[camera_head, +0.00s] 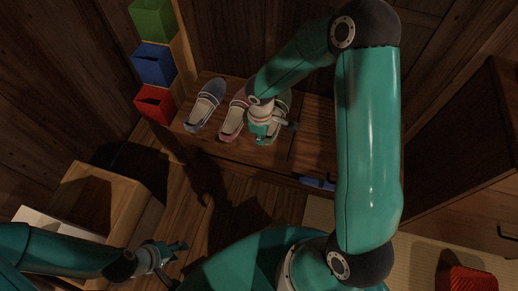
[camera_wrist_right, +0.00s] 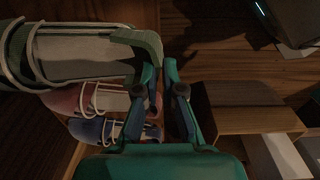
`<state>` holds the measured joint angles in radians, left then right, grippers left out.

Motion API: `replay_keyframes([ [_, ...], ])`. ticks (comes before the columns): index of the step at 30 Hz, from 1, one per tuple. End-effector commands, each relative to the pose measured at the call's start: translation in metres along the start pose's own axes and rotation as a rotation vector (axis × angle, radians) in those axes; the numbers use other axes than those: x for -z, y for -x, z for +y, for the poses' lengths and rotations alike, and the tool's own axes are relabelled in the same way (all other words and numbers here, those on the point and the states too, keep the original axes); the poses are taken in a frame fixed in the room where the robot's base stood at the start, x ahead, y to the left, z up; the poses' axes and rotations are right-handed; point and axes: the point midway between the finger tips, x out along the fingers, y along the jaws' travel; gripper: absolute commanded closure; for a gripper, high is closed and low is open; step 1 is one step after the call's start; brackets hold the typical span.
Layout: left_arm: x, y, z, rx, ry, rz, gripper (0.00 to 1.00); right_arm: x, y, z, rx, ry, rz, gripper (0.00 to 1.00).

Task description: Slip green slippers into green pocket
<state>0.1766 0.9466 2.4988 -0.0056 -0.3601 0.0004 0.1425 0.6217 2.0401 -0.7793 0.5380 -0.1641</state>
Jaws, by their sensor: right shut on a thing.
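The green pocket (camera_head: 153,18) is at the top of a column of boxes on a wooden post, at the upper left of the head view. A green slipper with a pale insole and white straps (camera_wrist_right: 85,52) fills the upper left of the right wrist view. It is partly hidden by my right arm in the head view. My right gripper (camera_head: 271,132) is at one end of this slipper, over the wooden shelf. In the wrist view its fingers (camera_wrist_right: 165,68) are shut on the slipper's green rim. My left gripper (camera_head: 175,258) is open and empty, low at the left.
A blue pocket (camera_head: 153,63) and a red pocket (camera_head: 154,104) hang below the green one. A blue slipper (camera_head: 206,104) and a pink slipper (camera_head: 234,117) lie on the wooden shelf (camera_head: 190,127). A wooden box (camera_head: 105,190) stands at left. A red item (camera_head: 467,280) is at lower right.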

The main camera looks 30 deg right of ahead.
Motion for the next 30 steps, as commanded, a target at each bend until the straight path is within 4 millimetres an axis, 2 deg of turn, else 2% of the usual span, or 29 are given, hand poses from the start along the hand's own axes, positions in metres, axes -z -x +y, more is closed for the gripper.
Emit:
replay_keyframes([
  [1,0.0,-0.004,-0.002,0.0,0.0,0.0,0.6,0.0,-0.009,0.0,0.0,0.001,0.0,1.0],
  [8,0.0,-0.008,-0.003,0.0,0.0,0.0,0.6,0.0,-0.023,0.0,-0.001,0.0,0.0,1.0],
  [15,0.0,-0.021,-0.008,0.0,0.0,0.0,0.6,0.0,-0.056,-0.002,0.0,0.001,-0.001,1.0],
  [27,0.0,-0.024,-0.009,0.0,0.0,0.0,0.6,0.001,-0.061,-0.002,-0.001,0.0,0.001,1.0],
  [30,0.0,-0.023,-0.008,0.0,0.0,0.0,0.6,0.0,-0.06,-0.002,-0.001,0.0,0.001,0.8],
])
